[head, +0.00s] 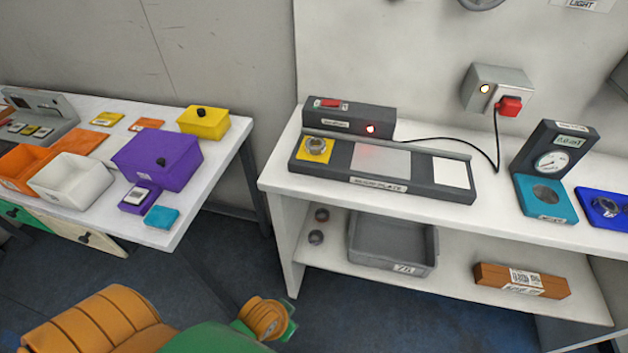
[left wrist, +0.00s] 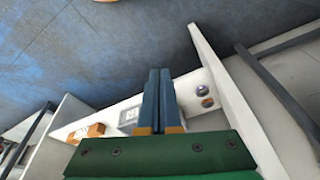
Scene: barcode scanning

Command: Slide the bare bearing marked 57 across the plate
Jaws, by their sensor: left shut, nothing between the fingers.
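A metal ring bearing (head: 316,146) sits on the yellow pad (head: 304,156) at the left end of the dark plate (head: 378,185). Any number on it is too small to read. The plate has a grey middle area (head: 381,158) with a faint red glow and a white pad (head: 451,173) at its right end. My left gripper (left wrist: 160,72) is shut and empty in the left wrist view, with its blue fingers side by side. Only part of my left arm shows at the bottom of the head view, away from the plate. My right gripper is not in view.
Two rings (head: 321,214) lie on the lower shelf beside a grey bin (head: 356,240) and a brown box (head: 523,280). A teal dial stand (head: 548,196) and a blue tray (head: 590,208) holding a ring stand right. A left table (head: 205,160) holds several coloured boxes. A cable crosses behind the plate.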

